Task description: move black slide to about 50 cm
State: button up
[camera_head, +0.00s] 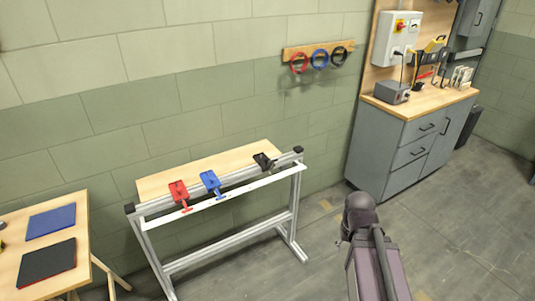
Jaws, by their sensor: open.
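The black slide (264,161) sits on the metal rail (240,182) of a frame, near the rail's right end. The blue slide (211,182) is left of the middle. The red slide (179,193) is close to its left. Each slide has a small handle at the front. A white scale strip (250,186) runs along the front below the slides; its marks are too small to read. Part of my arm shows at the lower right, apart from the rail. My gripper's fingers do not show.
A wooden board (215,165) lies behind the rail, near the wall. A table (75,245) with blue and black mats stands at the left. A grey cabinet (390,140) stands at the right. The floor before the frame is clear.

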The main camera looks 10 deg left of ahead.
aim_at(262, 159)
jog(key=u, duration=0.2)
jog(key=i, duration=0.95)
jog(key=u, duration=0.4)
